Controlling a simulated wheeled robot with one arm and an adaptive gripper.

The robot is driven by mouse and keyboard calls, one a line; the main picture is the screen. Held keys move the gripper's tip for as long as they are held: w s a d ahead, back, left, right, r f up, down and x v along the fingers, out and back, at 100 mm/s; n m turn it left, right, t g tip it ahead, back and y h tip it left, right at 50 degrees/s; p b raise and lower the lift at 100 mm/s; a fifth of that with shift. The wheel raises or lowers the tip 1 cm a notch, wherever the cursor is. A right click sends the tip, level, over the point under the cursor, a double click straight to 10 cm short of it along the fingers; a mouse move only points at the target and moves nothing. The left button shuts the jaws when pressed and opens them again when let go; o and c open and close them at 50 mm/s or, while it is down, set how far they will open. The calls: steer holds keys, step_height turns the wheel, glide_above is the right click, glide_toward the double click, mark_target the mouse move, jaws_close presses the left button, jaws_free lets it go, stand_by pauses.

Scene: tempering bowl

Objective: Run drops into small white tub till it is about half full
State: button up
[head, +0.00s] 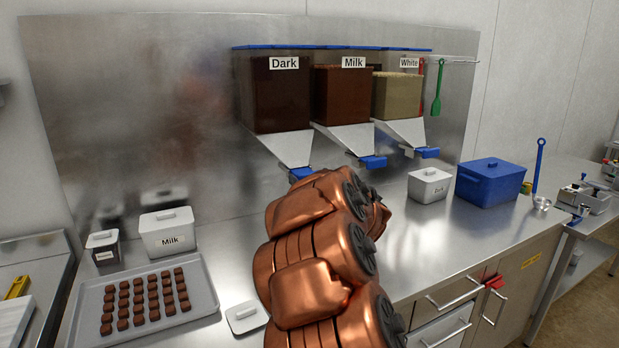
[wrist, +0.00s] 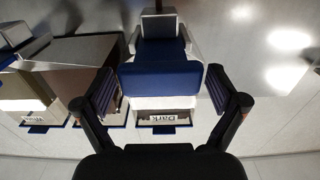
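Three drop dispensers hang on the steel back wall: Dark (head: 282,97), Milk (head: 342,97) and White (head: 397,97). Each has a metal chute with a blue gate; the Dark gate (head: 300,173) shows just beyond my arm. In the wrist view, which is upside down, the blue Dark gate (wrist: 160,75) lies between the fingers of my gripper (wrist: 160,90). The fingers are open, with a gap on both sides. My arm hides the gripper and the counter below the Dark chute in the head view. No open small white tub shows; a loose white lid (head: 246,316) lies on the counter.
A lidded Milk tub (head: 168,238), a small grey lidded tub (head: 104,252) and a tray (head: 205,300) of chocolates stand at left. A lidded white tub (head: 430,188) and a blue box (head: 490,185) stand at right. Counter between lid and tray is narrow.

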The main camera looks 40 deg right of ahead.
stand_by(0.3)
steer(key=v, duration=1.2)
